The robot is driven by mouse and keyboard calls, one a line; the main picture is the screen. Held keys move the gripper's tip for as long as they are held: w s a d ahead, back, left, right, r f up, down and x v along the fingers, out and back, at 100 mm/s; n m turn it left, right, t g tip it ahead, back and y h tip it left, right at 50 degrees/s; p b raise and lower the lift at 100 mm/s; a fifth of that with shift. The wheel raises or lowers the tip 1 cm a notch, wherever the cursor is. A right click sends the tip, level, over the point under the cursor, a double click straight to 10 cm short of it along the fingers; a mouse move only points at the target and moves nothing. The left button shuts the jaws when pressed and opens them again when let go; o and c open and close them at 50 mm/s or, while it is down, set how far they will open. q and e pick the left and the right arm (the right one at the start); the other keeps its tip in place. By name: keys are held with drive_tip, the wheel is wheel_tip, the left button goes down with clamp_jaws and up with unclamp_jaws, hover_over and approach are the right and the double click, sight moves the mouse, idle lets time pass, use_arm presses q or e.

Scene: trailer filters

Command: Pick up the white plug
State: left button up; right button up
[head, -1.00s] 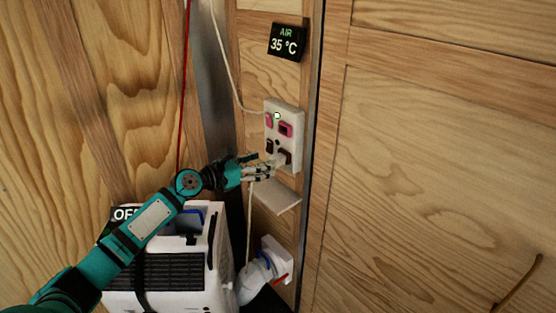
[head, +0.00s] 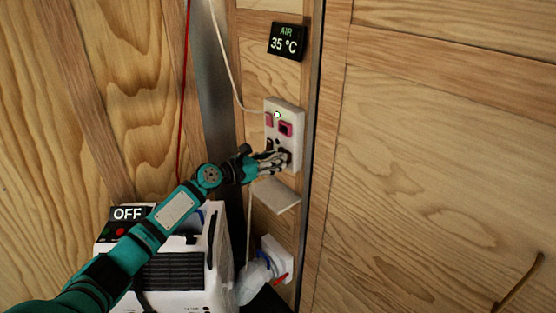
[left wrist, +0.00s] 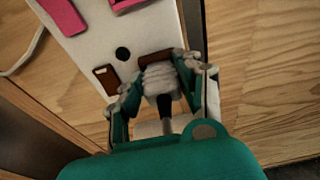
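The white plug (left wrist: 160,80) shows in the left wrist view as a ribbed white body at the lower part of the socket plate (left wrist: 95,40), with a dark part below it. My left gripper (left wrist: 165,90) has its fingers apart, one on each side of the plug; I cannot tell whether they touch it. In the head view my left gripper (head: 283,160) is at the lower part of the white socket plate (head: 297,117) on the wall, and its fingers hide the plug. My right gripper is not in view.
A small white shelf (head: 278,196) sits just below the gripper. A white appliance marked OFF (head: 180,285) stands under my left arm. A white cable (head: 226,60) runs down to the plate. A lower white wall fitting (head: 277,258) is below.

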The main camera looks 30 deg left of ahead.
use_arm(q)
clamp_jaws()
drive_tip(key=shift+r, duration=0.1)
drive_tip(key=shift+s+a, duration=0.1)
drive_tip(key=s+a+r, duration=0.2)
drive_tip(key=s+r, duration=0.2)
drive_tip(key=s, duration=0.2)
drive_tip(key=s+a+r+p, duration=0.1)
drive_tip(key=s+a+r, duration=0.2)
drive_tip(key=s, duration=0.3)
drive_tip(key=shift+s+r, duration=0.4)
drive_tip(key=shift+r, duration=0.05)
drive_tip(key=shift+a, duration=0.1)
drive_tip(key=s, duration=0.1)
drive_tip(key=s+a+p, duration=0.1)
drive_tip(key=s, duration=0.1)
drive_tip(key=shift+s+a+f, duration=0.2)
drive_tip(key=shift+s+a, duration=0.1)
